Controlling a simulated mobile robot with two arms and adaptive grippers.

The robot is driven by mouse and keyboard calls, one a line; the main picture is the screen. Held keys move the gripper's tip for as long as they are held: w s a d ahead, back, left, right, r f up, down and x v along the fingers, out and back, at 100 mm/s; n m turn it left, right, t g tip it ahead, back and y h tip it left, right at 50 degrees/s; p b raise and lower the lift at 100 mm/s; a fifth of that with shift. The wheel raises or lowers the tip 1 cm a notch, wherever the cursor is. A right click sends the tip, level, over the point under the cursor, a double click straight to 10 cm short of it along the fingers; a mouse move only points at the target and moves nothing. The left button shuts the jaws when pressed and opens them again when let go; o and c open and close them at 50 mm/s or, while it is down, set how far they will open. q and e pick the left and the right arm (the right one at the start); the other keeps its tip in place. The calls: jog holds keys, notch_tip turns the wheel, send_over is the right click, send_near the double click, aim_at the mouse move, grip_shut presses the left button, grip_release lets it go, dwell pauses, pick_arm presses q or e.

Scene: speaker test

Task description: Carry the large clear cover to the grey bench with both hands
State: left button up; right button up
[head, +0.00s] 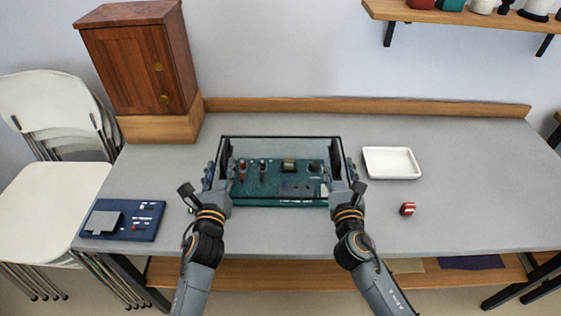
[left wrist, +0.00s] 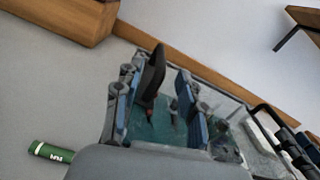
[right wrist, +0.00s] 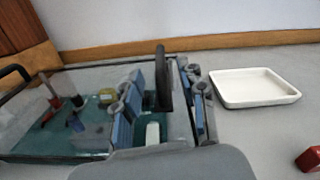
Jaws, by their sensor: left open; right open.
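The large clear cover (head: 280,140) with dark edges stands on the grey bench (head: 460,170), over a green circuit board (head: 285,185) with small parts on it. My left gripper (head: 225,168) is open at the cover's left side. In the left wrist view a black handle (left wrist: 153,75) of the cover stands between its fingers (left wrist: 158,108). My right gripper (head: 340,168) is open at the cover's right side. In the right wrist view the other black handle (right wrist: 161,75) shows between its fingers (right wrist: 165,105). I cannot tell whether the fingers touch the handles.
A white tray (head: 391,162) and a small red block (head: 407,208) lie to the right. A blue device (head: 123,220) lies at the left front, and a wooden cabinet (head: 140,60) stands at the back left. A green cylinder (left wrist: 50,152) lies near my left gripper.

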pick_arm(q)
jog(key=shift+w, duration=1.7)
pick_arm(e)
jog(key=shift+w, duration=1.75)
pick_arm(q)
grip_shut()
pick_arm(e)
grip_shut()
pick_arm(q)
jog(key=shift+r, duration=0.1)
